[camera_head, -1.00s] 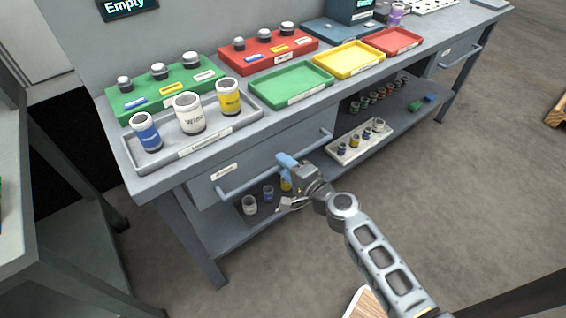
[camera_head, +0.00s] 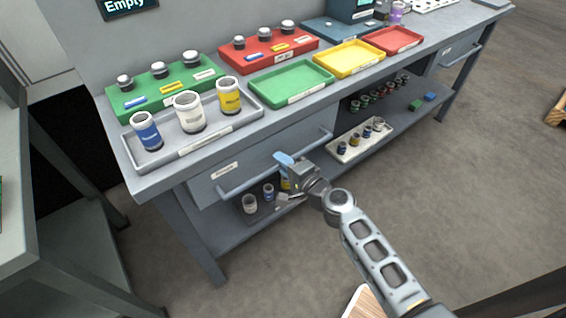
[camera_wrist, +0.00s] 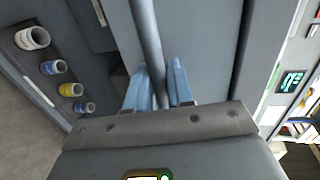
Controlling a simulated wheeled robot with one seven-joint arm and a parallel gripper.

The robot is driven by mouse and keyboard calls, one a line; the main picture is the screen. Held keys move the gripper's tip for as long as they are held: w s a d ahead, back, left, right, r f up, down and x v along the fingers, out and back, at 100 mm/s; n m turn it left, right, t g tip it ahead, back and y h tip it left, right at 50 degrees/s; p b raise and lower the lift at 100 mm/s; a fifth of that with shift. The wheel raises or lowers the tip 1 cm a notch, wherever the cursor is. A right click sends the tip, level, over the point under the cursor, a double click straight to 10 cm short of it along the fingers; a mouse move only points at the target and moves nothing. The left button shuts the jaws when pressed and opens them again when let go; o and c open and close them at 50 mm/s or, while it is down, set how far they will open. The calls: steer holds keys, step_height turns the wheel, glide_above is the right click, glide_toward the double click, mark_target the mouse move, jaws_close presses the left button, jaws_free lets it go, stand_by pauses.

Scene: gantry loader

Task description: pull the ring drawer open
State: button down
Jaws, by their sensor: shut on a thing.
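The drawer (camera_head: 258,157) is a grey front with a small white label at its left end, under the left part of the bench top. It looks flush with the bench. Its long grey bar handle (camera_head: 243,184) runs across the front; it also shows in the wrist view (camera_wrist: 147,35). My gripper (camera_head: 285,161) is at the middle of the handle. In the wrist view its blue fingers (camera_wrist: 159,85) lie on either side of the bar, shut on it. The inside of the drawer is hidden.
On the bench top stand a grey tray (camera_head: 133,158) with three jars, and green, yellow and red trays. The lower shelf (camera_head: 235,240) holds jars beneath the handle and a white tray (camera_head: 345,158). Another grey bench (camera_head: 22,235) stands at left. Floor in front is open.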

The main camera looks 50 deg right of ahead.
steer(key=shift+s, duration=0.15)
steer(key=f+b+v, duration=0.2)
steer(key=b+v, duration=0.3)
steer(key=v, duration=0.5)
steer(key=f+b+v, duration=0.2)
steer(key=b+v, duration=0.3)
steer(key=v, duration=0.5)
steer(key=shift+s+a+b, duration=0.25)
steer(key=shift+s+b, duration=0.05)
steer(key=shift+s, duration=0.4)
steer(key=shift+r, duration=0.1)
steer(key=c, duration=1.2)
jaws_free()
steer(key=b+v, duration=0.3)
steer(key=v, duration=0.5)
